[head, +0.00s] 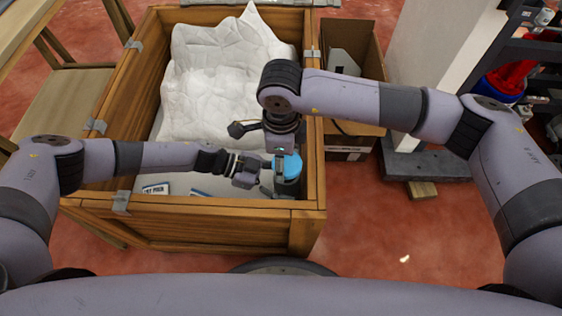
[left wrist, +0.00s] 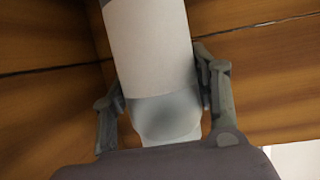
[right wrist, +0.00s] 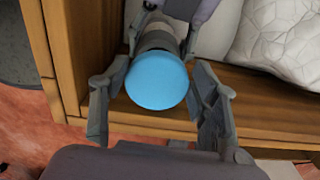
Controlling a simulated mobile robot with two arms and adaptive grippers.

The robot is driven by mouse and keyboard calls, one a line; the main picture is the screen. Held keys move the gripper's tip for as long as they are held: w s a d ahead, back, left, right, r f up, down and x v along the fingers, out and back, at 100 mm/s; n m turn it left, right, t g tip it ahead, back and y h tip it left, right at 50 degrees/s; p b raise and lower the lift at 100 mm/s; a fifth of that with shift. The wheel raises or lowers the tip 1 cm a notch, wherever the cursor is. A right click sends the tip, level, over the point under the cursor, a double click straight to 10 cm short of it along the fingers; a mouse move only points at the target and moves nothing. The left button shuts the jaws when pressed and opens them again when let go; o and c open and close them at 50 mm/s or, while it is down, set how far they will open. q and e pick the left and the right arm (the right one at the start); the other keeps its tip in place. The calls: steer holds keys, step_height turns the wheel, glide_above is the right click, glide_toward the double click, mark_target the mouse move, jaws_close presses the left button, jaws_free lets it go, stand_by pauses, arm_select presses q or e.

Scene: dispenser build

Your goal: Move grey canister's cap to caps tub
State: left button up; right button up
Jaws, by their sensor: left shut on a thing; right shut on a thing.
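The grey canister (head: 287,187) stands upright or nearly so in the front right corner of the wooden crate, with its blue cap (head: 291,165) on top. My left gripper (head: 266,182) comes from the left and is shut on the canister's body. In the left wrist view the pale canister (left wrist: 150,50) runs between the two fingers. My right gripper (head: 284,157) reaches down from above and is shut on the cap. The round blue cap (right wrist: 156,80) sits between its fingers in the right wrist view, with the canister body partly hidden behind it. I cannot identify the caps tub.
The wooden crate's walls (head: 190,208) stand close around both grippers. White padding (head: 215,85) fills its back part. A printed card (head: 155,188) lies at its front left. An open cardboard box (head: 350,155) is right of the crate. A blue container with red contents (head: 503,86) is farther right.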

arm_select(q)
steer(key=o, duration=1.8)
steer(key=shift+c, duration=0.2)
